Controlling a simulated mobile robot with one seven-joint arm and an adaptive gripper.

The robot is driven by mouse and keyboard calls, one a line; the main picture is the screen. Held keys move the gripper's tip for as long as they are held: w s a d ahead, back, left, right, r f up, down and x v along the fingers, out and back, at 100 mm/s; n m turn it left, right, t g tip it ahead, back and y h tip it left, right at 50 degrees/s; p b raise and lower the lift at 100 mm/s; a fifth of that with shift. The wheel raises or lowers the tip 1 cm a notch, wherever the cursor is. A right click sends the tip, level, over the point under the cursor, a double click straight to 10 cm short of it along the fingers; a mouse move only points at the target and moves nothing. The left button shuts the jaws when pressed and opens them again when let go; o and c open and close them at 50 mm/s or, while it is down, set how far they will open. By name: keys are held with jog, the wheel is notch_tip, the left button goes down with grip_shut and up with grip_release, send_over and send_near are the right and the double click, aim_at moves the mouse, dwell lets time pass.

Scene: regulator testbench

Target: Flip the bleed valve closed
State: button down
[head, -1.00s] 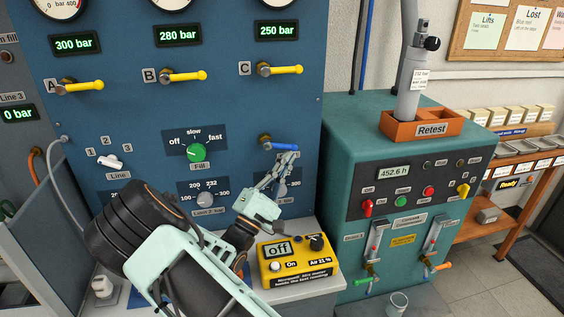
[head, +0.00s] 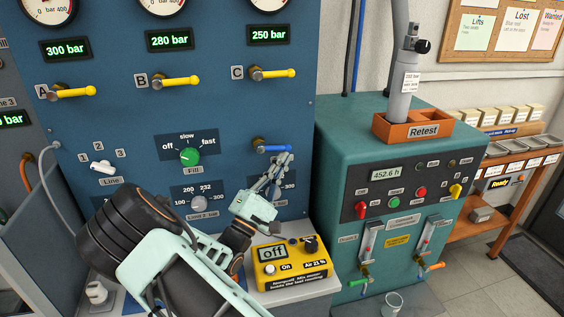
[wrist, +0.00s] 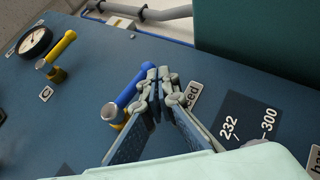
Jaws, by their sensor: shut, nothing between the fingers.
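The bleed valve is a blue lever (head: 272,149) on a brass fitting, low on the blue panel. In the head view it points right, roughly level, like the yellow levers. It also shows in the wrist view (wrist: 129,88), partly behind the fingers. My gripper (head: 286,157) is shut and empty, with its fingertips just below the lever's free end in the head view. In the wrist view the closed fingertips (wrist: 158,76) lie beside the lever's free end; I cannot tell whether they touch it. A label behind the fingers is partly hidden.
Yellow levers A (head: 75,92), B (head: 178,82) and C (head: 272,74) sit higher on the panel. A green fill knob (head: 190,156) is left of the blue lever. A yellow analyser (head: 290,262) reading "off" stands below my gripper. A teal cabinet (head: 340,140) stands to the right.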

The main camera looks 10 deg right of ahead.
jog(key=v, duration=1.2)
jog(key=shift+r, duration=0.1)
